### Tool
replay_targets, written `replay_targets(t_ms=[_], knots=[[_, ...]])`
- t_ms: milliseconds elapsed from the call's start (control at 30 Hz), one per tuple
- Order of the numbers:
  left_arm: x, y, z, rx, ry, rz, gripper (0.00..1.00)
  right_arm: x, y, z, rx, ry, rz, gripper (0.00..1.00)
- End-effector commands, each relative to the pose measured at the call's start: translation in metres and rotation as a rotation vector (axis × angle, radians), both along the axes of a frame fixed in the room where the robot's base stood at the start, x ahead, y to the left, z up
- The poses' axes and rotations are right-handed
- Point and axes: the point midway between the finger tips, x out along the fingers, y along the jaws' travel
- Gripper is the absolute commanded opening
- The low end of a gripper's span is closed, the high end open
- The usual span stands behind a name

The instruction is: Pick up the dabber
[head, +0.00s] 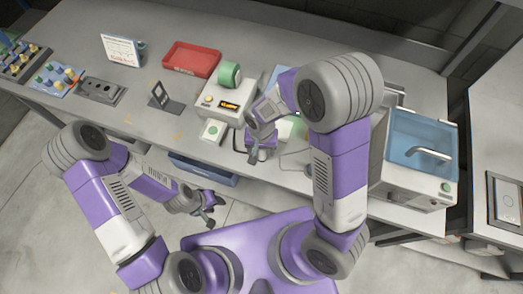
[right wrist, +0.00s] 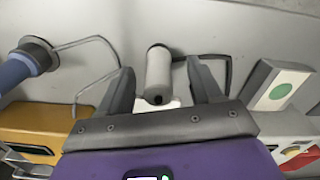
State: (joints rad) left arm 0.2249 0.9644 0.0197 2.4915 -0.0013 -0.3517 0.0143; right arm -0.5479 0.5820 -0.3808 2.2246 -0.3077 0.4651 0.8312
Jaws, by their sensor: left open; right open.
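A light grey cylinder (right wrist: 158,68), which looks like the dabber, stands between the two dark fingers of my right gripper in the right wrist view. There is a visible gap on each side of it, so the fingers are apart from it. My right gripper (head: 257,153) is open, low over the front edge of the workbench in the head view. The dabber cannot be made out there, as my arm and gripper cover that spot. My left gripper (head: 209,211) is open and empty, in front of the bench and away from it.
A white box with a green disc (head: 212,130) stands left of my right gripper. Behind it is a white tape machine (head: 224,103). A red tray (head: 191,60) lies further back. A blue sink (head: 418,148) is at the right. A blue handle (right wrist: 20,66) shows in the wrist view.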

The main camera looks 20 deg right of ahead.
Motion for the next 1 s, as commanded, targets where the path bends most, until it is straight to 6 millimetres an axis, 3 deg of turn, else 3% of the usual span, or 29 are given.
replay_targets(t_ms=[200, 500, 900, 1000], knots=[[0.001, 0.000, -0.007, 0.000, -0.001, 0.000, 0.43, -0.001, -0.002, -0.032, -0.001, 0.003, 0.000, 0.65], [0.001, 0.000, -0.006, 0.000, -0.001, 0.000, 0.43, -0.001, -0.002, -0.035, 0.001, 0.000, 0.000, 0.65], [0.001, 0.000, -0.006, 0.000, -0.001, 0.000, 0.43, -0.001, -0.002, -0.035, 0.001, 0.000, 0.000, 0.04], [0.001, 0.000, -0.006, 0.000, -0.001, 0.000, 0.43, -0.001, -0.002, -0.035, 0.001, 0.000, 0.000, 0.04]])
